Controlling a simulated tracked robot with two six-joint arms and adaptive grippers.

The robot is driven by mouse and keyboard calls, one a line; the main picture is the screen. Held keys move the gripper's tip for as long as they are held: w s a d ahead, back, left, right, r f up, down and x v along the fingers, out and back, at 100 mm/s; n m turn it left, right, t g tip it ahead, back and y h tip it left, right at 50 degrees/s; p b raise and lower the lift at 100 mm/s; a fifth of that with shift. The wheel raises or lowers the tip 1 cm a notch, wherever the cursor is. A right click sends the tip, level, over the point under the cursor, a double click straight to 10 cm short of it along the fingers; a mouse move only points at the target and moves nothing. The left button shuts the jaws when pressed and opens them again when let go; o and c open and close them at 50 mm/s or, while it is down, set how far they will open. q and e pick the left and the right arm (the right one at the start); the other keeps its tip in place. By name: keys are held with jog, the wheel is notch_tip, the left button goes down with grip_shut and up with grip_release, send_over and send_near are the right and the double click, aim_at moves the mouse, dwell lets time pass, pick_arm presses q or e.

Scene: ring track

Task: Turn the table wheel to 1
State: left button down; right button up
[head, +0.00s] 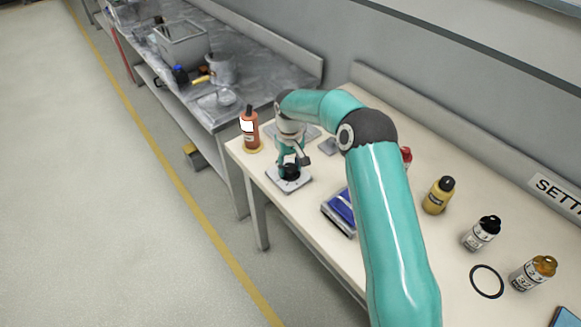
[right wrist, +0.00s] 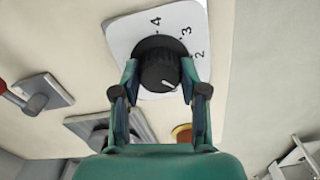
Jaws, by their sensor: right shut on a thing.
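The table wheel is a black ribbed knob (right wrist: 157,48) on a white plate (right wrist: 120,36) with the numbers 4, 3 and 2 showing. A short white mark on the knob's face points to the lower right in the right wrist view, below the 2. Any number there is hidden by the finger or out of sight. My right gripper (right wrist: 159,72) is shut on the knob, one finger on each side. In the head view, the right gripper (head: 289,161) reaches down over the knob (head: 290,171) and its plate (head: 304,182) near the table's left end. My left gripper is not in view.
An orange bottle (head: 250,132) stands close behind the plate. A blue-topped box (head: 341,209) lies to the right of it. Several bottles, including a yellow one (head: 437,197), and a black ring (head: 487,281) are farther right. A grey bench (head: 270,84) stands beyond.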

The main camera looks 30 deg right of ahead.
aim_at(289, 166)
jog(key=shift+n, duration=0.6)
jog(key=shift+r, duration=0.1)
jog(key=o, duration=1.1)
jog(key=shift+o, duration=0.2)
notch_tip(289, 166, up, 12)
